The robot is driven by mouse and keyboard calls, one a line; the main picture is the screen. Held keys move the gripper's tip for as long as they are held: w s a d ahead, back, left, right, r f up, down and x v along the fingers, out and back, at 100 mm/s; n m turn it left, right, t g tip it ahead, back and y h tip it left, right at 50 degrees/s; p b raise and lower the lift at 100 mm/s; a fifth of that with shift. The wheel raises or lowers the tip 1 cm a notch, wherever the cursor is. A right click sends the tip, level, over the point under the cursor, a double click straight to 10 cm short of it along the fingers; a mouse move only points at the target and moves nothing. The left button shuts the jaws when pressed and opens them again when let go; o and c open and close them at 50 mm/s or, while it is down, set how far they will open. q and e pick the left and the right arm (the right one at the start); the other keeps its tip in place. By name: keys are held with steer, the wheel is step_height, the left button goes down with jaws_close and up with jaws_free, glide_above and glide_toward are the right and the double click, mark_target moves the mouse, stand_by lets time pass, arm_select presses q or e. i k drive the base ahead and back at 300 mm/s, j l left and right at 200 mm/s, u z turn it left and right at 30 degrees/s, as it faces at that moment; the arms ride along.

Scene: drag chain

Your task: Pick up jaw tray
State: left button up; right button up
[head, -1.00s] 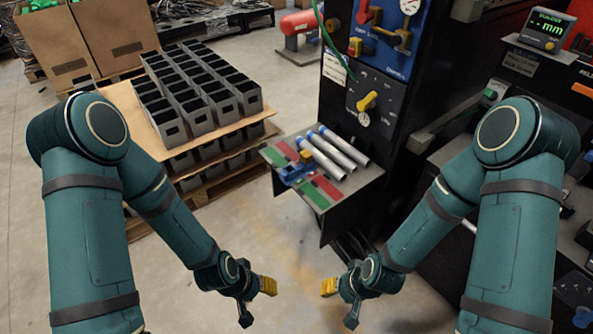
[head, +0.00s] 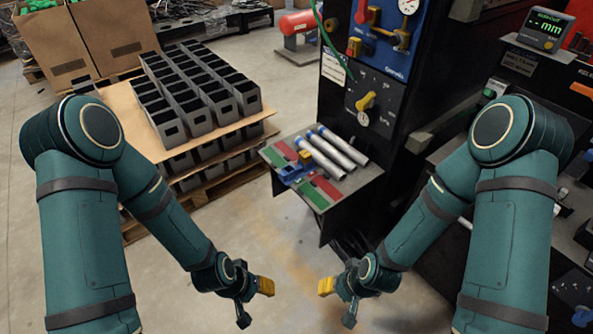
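I cannot pick out a jaw tray with certainty. The closest candidate is a small side shelf (head: 345,197) on the dark machine, with red and green patches on its top. On it lie a blue piece (head: 293,173) with a small yellow part and three grey tubes (head: 338,150) with blue ends. My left gripper (head: 255,302) and my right gripper (head: 338,303) hang low in front of the shelf, over the floor. Each has a yellow fingertip and a dark finger spread apart, with nothing between them. Neither touches the shelf.
The dark machine (head: 375,190) with a blue panel (head: 385,40) rises behind the shelf. A digital display (head: 545,28) is at upper right. The floor between my arms is clear.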

mark_target(297, 168)
steer(key=i+j+z, duration=0.15)
steer(key=z, duration=0.75)
steer(key=i+j+z, duration=0.1)
steer(key=j+z, duration=0.2)
steer(key=j, duration=0.15)
steer(key=j+z, duration=0.35)
steer(key=i+j+z, duration=0.2)
steer(key=j, duration=1.5)
steer(key=k+j, duration=0.1)
steer(key=j, duration=0.45)
